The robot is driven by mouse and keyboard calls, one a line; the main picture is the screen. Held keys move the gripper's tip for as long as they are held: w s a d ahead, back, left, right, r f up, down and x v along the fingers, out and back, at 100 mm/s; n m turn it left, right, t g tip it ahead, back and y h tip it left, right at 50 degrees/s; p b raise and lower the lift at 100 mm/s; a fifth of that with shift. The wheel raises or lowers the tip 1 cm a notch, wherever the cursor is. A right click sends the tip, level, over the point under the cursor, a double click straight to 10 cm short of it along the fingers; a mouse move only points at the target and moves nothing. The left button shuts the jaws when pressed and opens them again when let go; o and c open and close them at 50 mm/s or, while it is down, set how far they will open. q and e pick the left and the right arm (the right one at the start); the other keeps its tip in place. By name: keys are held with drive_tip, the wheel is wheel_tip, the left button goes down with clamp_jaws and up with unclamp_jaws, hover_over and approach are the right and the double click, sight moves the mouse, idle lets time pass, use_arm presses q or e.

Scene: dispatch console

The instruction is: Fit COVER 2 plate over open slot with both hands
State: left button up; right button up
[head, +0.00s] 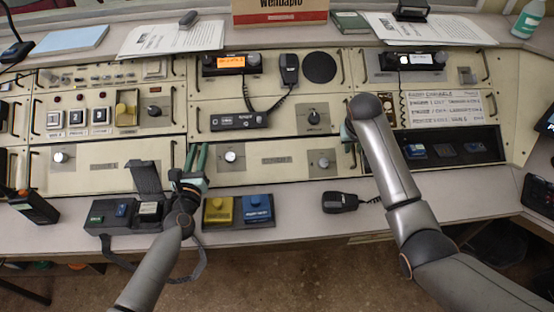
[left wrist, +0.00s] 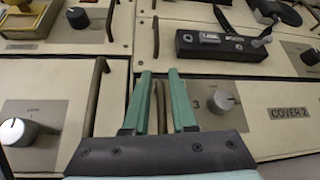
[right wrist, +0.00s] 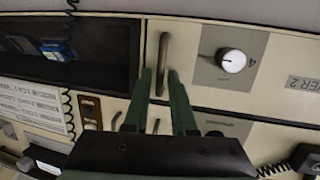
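The COVER 2 plate (head: 290,172) is a long cream panel in the lower row of the console, with a knob near each end and a bar handle at each end. It looks in line with its neighbours; I cannot tell if it is fully flush. Its label shows in the left wrist view (left wrist: 289,113). My left gripper (head: 196,150) is at its left end, with green fingers apart on either side of the handle. My right gripper (right wrist: 160,78) is at the right end, fingers apart around the right handle (right wrist: 163,52). No open slot is visible; the arms hide both plate ends partly.
Yellow and blue button boxes (head: 238,210) and a black hand microphone (head: 343,202) lie on the front ledge. A black box with a raised flap (head: 145,178) stands beside my left arm. A dark recessed panel (head: 450,148) is right of the plate.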

use_arm(q)
clamp_jaws()
use_arm(e)
clamp_jaws()
use_arm(q)
drive_tip(key=shift+d, duration=0.15)
idle(0.5)
